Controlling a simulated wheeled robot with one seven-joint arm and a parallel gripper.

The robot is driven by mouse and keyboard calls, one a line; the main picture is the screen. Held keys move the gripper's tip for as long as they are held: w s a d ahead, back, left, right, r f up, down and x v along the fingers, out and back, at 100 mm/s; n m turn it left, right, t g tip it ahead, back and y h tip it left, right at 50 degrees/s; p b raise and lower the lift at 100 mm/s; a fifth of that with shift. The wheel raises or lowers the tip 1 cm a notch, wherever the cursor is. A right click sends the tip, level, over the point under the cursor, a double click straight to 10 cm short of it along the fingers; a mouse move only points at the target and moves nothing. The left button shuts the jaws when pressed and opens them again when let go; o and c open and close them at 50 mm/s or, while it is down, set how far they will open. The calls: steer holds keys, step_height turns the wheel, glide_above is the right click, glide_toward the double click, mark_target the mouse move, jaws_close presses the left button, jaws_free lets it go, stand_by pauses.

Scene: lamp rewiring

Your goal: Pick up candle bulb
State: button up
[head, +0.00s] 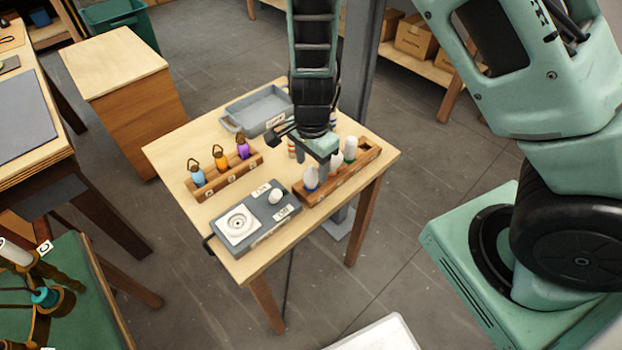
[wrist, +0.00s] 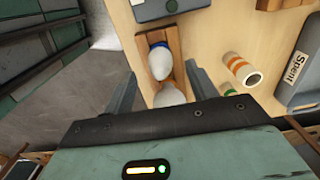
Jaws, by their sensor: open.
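White bulbs stand in a wooden rack (head: 345,181) on the small table. One has a blue collar (head: 311,178), one stands in the middle (head: 336,161), and one has a green collar (head: 350,147). I cannot tell for sure which is the candle bulb. My gripper (head: 312,164) is open, pointing down over the rack's left part. In the wrist view, the blue-collared bulb (wrist: 160,62) shows between and just beyond the fingertips (wrist: 160,74). A second white bulb (wrist: 169,96) lies nearer, partly hidden by the gripper body. Contact with either finger cannot be seen.
A grey tester box (head: 250,222) with a round socket sits at the table's front. A rack of coloured bottles (head: 225,173) stands left. A grey tray (head: 262,108) labelled "Spent" is behind. An orange-striped tube (wrist: 238,69) stands beside the right finger.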

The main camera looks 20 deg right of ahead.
mark_target(311, 177)
step_height(311, 177, down, 5)
steer(key=shift+a+f+p, duration=0.1)
steer(key=shift+f+p, duration=0.05)
steer(key=shift+p, duration=0.2)
steer(key=c, duration=1.1)
